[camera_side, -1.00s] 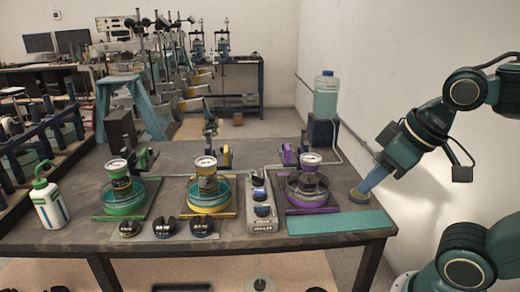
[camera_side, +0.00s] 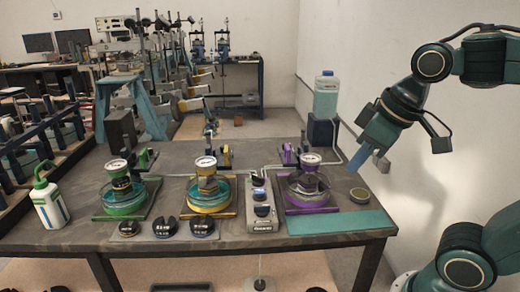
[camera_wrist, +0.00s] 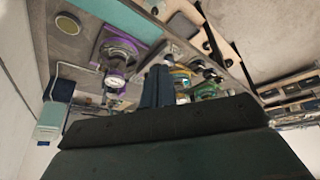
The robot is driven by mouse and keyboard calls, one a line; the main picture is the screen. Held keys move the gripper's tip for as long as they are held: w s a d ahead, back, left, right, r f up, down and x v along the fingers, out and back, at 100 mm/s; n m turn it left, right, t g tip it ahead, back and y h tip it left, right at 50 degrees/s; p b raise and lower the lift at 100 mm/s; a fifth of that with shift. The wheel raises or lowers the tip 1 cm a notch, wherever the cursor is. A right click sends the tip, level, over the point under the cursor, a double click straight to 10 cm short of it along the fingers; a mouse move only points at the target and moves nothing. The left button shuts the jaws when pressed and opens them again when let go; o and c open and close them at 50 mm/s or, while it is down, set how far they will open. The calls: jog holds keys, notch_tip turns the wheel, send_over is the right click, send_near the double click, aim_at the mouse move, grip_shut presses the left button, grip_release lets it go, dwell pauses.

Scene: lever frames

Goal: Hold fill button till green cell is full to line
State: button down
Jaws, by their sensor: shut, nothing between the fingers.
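The green cell (camera_side: 124,197) is a round clear dish with green liquid on a green-edged base, at the left of the table, with a white-faced dial (camera_side: 117,166) above it. Its fill line is too small to read. A grey control box (camera_side: 261,224) with dark round buttons (camera_side: 262,210) stands between the yellow and purple cells; its labels are unreadable, so I cannot tell which is the fill button. My gripper (camera_side: 362,160) is shut and empty, in the air above a small round brass-rimmed pad (camera_side: 360,195) at the table's right. Its fingers show in the wrist view (camera_wrist: 157,84).
The yellow cell (camera_side: 210,198) and purple cell (camera_side: 308,190) stand right of the green one. Dark slotted weights (camera_side: 165,228) lie along the front. A squeeze bottle (camera_side: 49,200) stands far left, a liquid bottle (camera_side: 326,97) at the back right. A teal strip (camera_side: 340,222) is clear.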

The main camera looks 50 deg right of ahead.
jog(key=w+d+r+n+g, duration=0.15)
jog(key=w+n, duration=0.25)
jog(key=w, duration=0.8)
jog(key=n+g, duration=0.3)
jog(key=n, duration=0.1)
send_over(260, 190)
notch_tip(260, 190, down, 5)
notch_tip(260, 190, down, 14)
dwell(0.7)
